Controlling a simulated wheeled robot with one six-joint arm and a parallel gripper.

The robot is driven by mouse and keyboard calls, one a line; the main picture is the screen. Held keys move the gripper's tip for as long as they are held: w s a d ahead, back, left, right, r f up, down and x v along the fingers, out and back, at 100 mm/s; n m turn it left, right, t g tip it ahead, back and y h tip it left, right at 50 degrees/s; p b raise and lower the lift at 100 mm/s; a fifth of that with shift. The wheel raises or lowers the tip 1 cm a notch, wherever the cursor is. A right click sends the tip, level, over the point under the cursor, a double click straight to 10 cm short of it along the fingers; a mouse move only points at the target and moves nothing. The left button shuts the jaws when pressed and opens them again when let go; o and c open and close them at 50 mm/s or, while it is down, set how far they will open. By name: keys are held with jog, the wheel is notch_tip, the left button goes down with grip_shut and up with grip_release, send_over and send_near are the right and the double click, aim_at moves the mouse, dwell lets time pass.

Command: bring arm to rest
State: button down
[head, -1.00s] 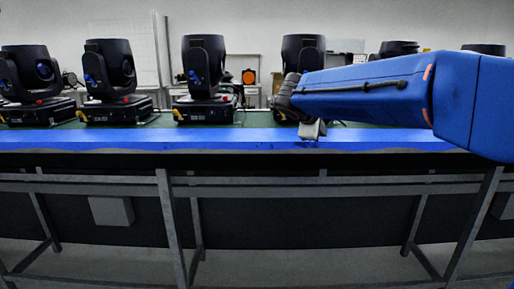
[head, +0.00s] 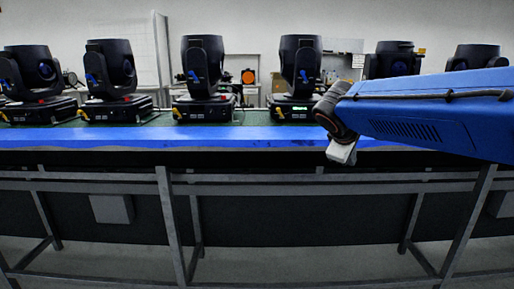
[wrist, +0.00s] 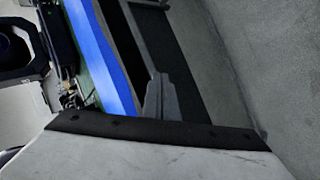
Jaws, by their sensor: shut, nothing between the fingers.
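My blue arm reaches in from the right in the head view. My gripper (head: 343,152) hangs at its end, in front of the table's blue front edge, with nothing seen in it. In the wrist view my gripper (wrist: 162,98) shows as a narrow grey shape with its fingers together, pointing past the table edge toward the dark area under it. It touches none of the stage lights.
Several black moving-head stage lights stand in a row on the table; one (head: 203,80) is left of my arm and another (head: 299,75) is just behind my gripper. The table's blue edge (head: 110,137) runs across. Metal legs (head: 172,220) stand below, with open floor in front.

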jog(key=s+f+m+g+y, duration=0.1)
jog(key=s+f+m, duration=0.2)
jog(key=s+f, duration=0.3)
jog(key=s+d+f+m+y, duration=0.1)
jog(key=s+f, duration=0.6)
jog(key=s, duration=0.7)
jog(key=s+f+m+g+y, duration=0.1)
jog(key=s+f+m+y, duration=0.2)
jog(key=s, duration=0.7)
notch_tip(320, 180, down, 3)
jog(key=shift+s+d+f+m+g, duration=0.15)
jog(key=shift+s+d+m+g, duration=0.15)
jog(key=shift+m, duration=0.9)
